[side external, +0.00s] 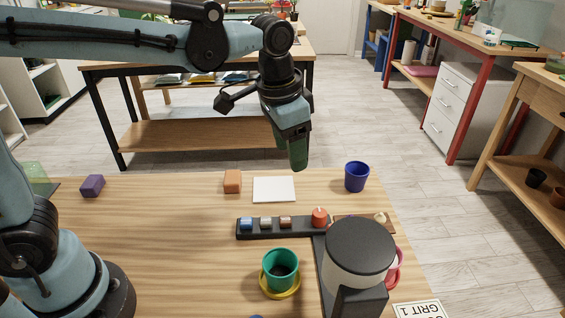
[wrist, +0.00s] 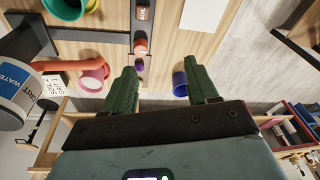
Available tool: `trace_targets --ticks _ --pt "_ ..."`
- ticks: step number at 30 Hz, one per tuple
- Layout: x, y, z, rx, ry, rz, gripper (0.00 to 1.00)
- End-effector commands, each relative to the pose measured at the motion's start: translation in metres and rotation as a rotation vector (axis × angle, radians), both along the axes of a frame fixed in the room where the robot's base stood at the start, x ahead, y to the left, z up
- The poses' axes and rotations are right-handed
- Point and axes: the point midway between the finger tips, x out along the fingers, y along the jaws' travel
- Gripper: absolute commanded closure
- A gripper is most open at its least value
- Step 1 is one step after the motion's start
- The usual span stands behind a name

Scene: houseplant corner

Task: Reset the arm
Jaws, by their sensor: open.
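My gripper (side external: 297,160) hangs above the far edge of the wooden table (side external: 170,235), pointing down, with nothing seen between its fingers. In the wrist view its two green fingers (wrist: 162,85) stand apart, so it is open. My arm reaches in from the left in the side external view. The white card (side external: 274,189) and the orange block (side external: 232,181) lie on the table below and left of my gripper. The blue pot (side external: 356,177) stands to its right; it also shows beside the right finger in the wrist view (wrist: 180,84).
A black rack (side external: 262,235) holds several small items. A teal pot (side external: 280,263) stands in a yellow saucer (side external: 294,290). A large dark-topped canister (side external: 360,250) stands at the front right. A purple block (side external: 92,186) sits at left. The table's left middle is clear.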

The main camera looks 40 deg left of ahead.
Motion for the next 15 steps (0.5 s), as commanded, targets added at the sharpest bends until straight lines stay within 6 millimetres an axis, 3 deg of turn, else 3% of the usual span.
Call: trace_targets --ticks 6,15 --pt "-0.034 0.049 0.003 -0.060 -0.141 0.152 0.42" --pt "-0.079 0.096 -0.015 -0.127 -0.330 0.340 0.42"
